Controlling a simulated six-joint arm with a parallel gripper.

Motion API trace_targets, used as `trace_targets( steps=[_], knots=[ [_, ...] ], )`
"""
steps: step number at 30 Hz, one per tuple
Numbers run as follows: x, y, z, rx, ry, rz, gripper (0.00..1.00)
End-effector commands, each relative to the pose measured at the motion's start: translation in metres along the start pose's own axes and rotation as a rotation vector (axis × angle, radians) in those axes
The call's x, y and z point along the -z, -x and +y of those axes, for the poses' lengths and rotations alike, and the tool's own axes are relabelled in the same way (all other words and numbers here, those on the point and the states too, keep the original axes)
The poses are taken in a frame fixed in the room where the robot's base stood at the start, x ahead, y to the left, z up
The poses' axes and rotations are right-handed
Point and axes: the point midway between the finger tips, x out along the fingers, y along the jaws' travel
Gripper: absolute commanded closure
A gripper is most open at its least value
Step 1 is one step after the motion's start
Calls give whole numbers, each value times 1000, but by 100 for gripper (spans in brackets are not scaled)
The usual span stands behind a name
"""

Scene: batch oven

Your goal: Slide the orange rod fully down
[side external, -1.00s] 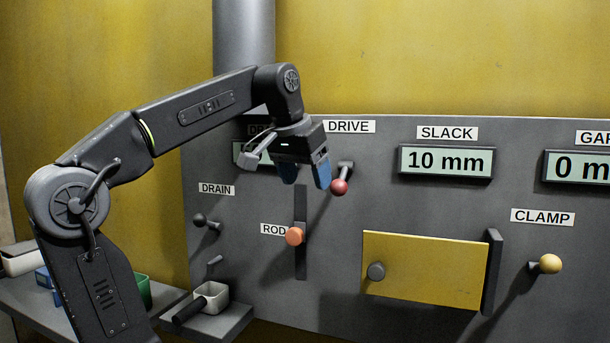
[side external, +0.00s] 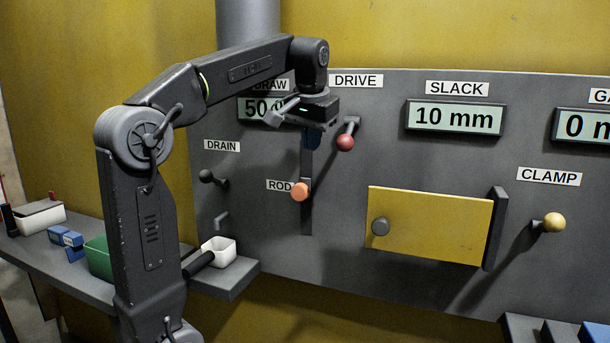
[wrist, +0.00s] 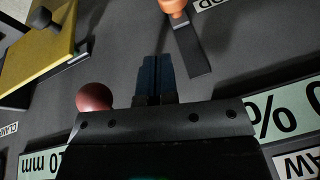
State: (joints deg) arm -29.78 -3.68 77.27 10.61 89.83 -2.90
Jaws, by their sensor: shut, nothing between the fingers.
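The orange rod knob (side external: 300,191) sits in a dark vertical slot (side external: 306,222) beside the ROD label, about midway along the slot. The knob also shows at the top of the wrist view (wrist: 174,5). My gripper (side external: 312,140) is above the knob, near the slot's upper end, with its blue fingers pointing down. In the wrist view my blue fingers (wrist: 156,75) are shut together, with nothing between them. They are apart from the knob.
The red DRIVE knob (side external: 345,142) is close to the right of my gripper. A yellow door (side external: 430,225) and yellow CLAMP knob (side external: 554,222) are farther right. The dark DRAIN knob (side external: 206,176) is left. A white cup (side external: 219,251) stands on a low shelf.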

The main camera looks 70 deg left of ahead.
Motion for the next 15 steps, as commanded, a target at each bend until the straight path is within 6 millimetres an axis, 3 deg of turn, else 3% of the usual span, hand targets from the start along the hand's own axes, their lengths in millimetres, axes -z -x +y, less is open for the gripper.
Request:
trace_targets(
  steps=[7, 15],
  knots=[
    [-1, -52, 0, 0, 1, -4, 100],
    [-9, -84, -10, -1, 1, 0, 100]
  ],
)
